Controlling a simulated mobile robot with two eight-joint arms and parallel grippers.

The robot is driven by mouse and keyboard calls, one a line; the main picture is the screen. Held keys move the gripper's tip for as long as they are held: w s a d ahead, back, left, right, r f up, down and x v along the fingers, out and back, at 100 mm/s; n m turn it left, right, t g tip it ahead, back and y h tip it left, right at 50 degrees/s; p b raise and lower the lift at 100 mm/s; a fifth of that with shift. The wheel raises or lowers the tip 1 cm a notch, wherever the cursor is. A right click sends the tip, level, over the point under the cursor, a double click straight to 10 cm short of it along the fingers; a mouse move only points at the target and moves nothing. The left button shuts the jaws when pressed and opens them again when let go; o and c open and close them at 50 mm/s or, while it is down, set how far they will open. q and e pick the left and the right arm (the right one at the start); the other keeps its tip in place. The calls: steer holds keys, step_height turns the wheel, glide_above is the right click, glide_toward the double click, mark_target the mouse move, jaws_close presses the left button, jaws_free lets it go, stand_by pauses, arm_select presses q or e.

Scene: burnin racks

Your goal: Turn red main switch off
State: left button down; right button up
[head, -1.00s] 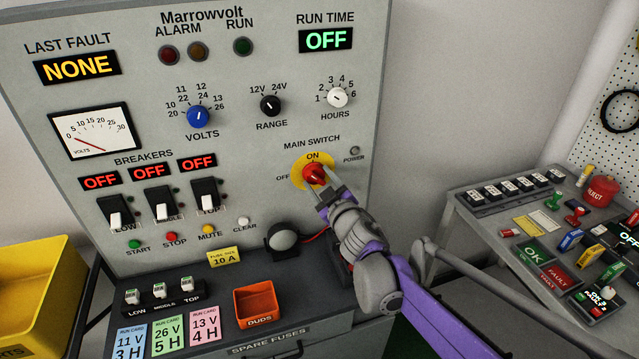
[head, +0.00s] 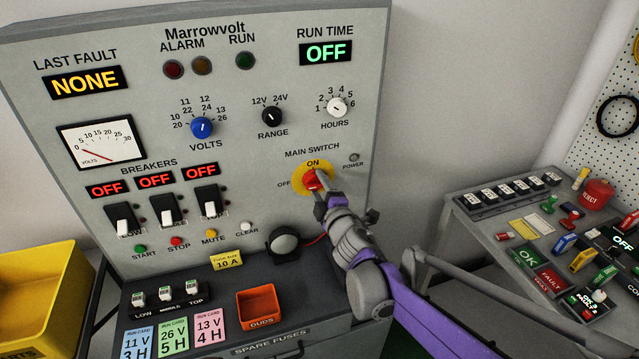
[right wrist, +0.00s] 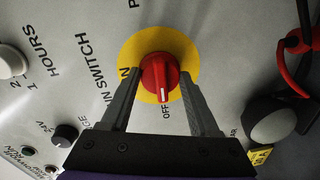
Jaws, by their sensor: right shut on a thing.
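The red main switch (head: 311,180) is a rotary knob on a yellow disc (head: 299,169) on the grey panel, with ON printed above it and OFF to its left. In the right wrist view the red knob (right wrist: 163,76) has its white mark toward the OFF label. My right gripper (head: 320,185) is shut on the knob, one finger on each side. Its fingers partly hide the knob in the head view. My left gripper is not in view.
The dark power lamp (head: 354,157) is right of the switch. An orange bin (head: 257,305) sits on the ledge. A side bench (head: 470,212) with switches and stamps stands at right.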

steer(key=shift+n, duration=0.3)
stand_by(0.4)
steer(key=o, duration=1.4)
steer(key=shift+s, duration=0.1)
steer(key=b+v, duration=0.1)
steer(key=v, duration=0.9)
steer(key=shift+s+d, duration=0.15)
steer(key=shift+s, duration=0.15)
